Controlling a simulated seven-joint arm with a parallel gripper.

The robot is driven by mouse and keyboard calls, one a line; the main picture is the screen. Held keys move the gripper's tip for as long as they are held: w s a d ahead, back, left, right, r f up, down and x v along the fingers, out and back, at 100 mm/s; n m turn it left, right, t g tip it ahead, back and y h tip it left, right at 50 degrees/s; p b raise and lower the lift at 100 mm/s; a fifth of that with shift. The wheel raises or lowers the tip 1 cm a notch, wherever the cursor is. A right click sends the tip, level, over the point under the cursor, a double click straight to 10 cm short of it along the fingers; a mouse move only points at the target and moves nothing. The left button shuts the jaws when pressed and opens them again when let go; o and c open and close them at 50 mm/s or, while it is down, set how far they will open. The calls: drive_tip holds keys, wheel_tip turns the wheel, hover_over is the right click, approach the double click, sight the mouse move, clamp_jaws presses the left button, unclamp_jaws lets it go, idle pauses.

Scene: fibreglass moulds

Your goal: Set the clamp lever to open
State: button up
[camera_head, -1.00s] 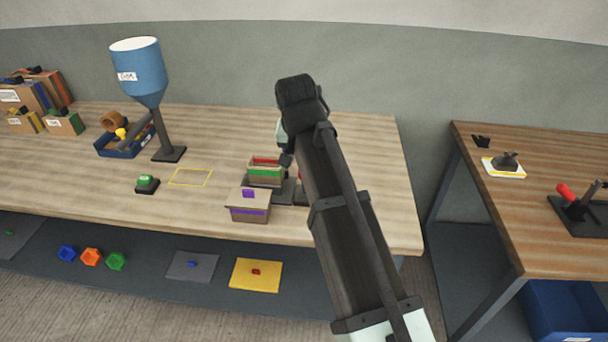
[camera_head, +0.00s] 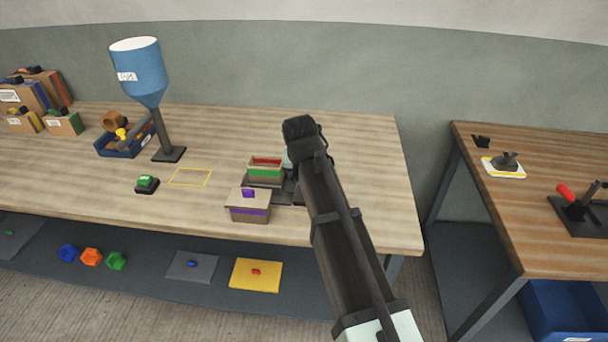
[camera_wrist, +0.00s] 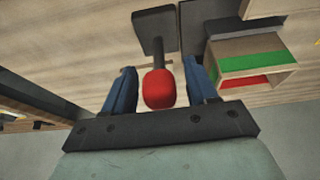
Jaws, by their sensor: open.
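The clamp lever (camera_wrist: 160,90), a red knob on a dark stem, shows in the wrist view, with a dark foot plate (camera_wrist: 155,30) at its far end. My gripper (camera_wrist: 159,68) is open, with one blue finger on each side of the red knob; whether either finger touches it I cannot tell. In the head view my forearm hides the lever and most of the gripper. A dark base (camera_head: 289,190) shows there beside the boxes. Another red-handled lever (camera_head: 566,193) stands on the right-hand table.
An open box with green and red bands (camera_head: 265,178) stands close to the lever, and also shows in the wrist view (camera_wrist: 255,62). A purple-banded box (camera_head: 249,214) is in front. A blue hopper (camera_head: 138,72) stands farther left. The tabletop right of my arm is clear.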

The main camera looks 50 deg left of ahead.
drive_tip(key=shift+c, duration=0.4)
clamp_jaws()
